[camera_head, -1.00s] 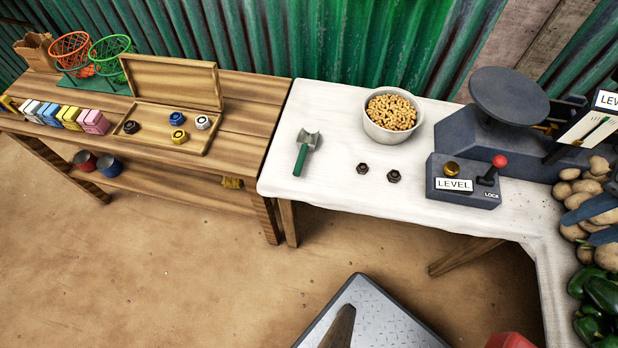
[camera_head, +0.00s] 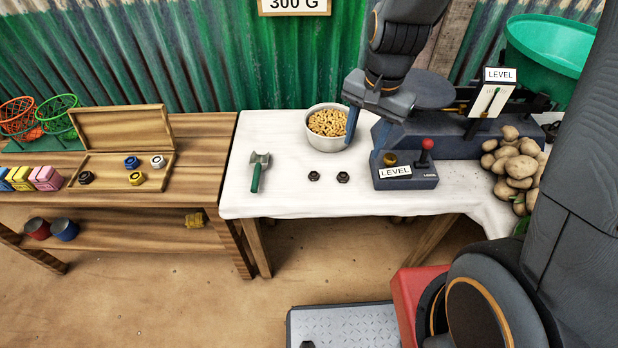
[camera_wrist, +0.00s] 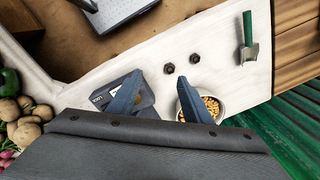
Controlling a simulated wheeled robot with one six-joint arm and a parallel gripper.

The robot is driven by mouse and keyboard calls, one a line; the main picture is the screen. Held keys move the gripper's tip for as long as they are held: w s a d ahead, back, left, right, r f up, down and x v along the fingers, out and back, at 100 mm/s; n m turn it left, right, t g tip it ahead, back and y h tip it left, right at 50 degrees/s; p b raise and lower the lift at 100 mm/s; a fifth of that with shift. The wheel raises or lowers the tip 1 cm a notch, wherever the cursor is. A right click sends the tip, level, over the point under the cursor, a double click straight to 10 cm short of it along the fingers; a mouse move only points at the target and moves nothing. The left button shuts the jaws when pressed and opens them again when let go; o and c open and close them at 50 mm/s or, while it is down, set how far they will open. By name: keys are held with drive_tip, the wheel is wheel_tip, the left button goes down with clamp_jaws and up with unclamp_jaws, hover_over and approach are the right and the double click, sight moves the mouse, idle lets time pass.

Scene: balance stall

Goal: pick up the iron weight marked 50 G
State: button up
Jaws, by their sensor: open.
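Two small dark hex-shaped weights lie on the white-covered table in the head view, a left one (camera_head: 314,175) and a right one (camera_head: 343,177). They also show in the wrist view (camera_wrist: 169,68) (camera_wrist: 194,58). No marking on them is readable, so I cannot tell which is 50 G. An open wooden case (camera_head: 80,184) on the left table holds a black weight (camera_head: 86,178), a blue one (camera_head: 131,162), a white one (camera_head: 158,161) and a yellow one (camera_head: 137,178). My gripper (camera_wrist: 157,96) is open and empty, above the table between the bowl and the lever box.
A bowl of peanuts (camera_head: 328,130), a green-handled scoop (camera_head: 259,172) and a lever box (camera_head: 405,178) surround the two weights. The scale (camera_head: 460,138) and potatoes (camera_head: 513,160) are at right. The cloth in front of the weights is clear.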

sight(314, 174)
drive_tip(key=w+a+f+m, duration=0.2)
drive_tip(key=a+f+m, duration=0.1)
drive_tip(key=f, duration=0.1)
drive_tip(key=w+a+f+m, duration=0.3)
drive_tip(key=f+m, duration=0.1)
drive_tip(key=w+a+f+m+b, duration=0.1)
drive_tip(key=w+a+f+m, duration=0.2)
drive_tip(key=f+m, duration=0.1)
drive_tip(key=shift+w+a+g+y, duration=0.15)
drive_tip(key=shift+g+y, duration=0.25)
drive_tip(key=shift+s+a+f+p, duration=0.15)
drive_tip(key=shift+f+p, duration=0.25)
drive_tip(key=shift+f, duration=1.3)
drive_tip(key=shift+s+a+f+p, duration=0.15)
drive_tip(key=shift+f+p, duration=0.25)
drive_tip(key=shift+f, duration=1.3)
drive_tip(key=shift+w, duration=0.1)
clamp_jaws()
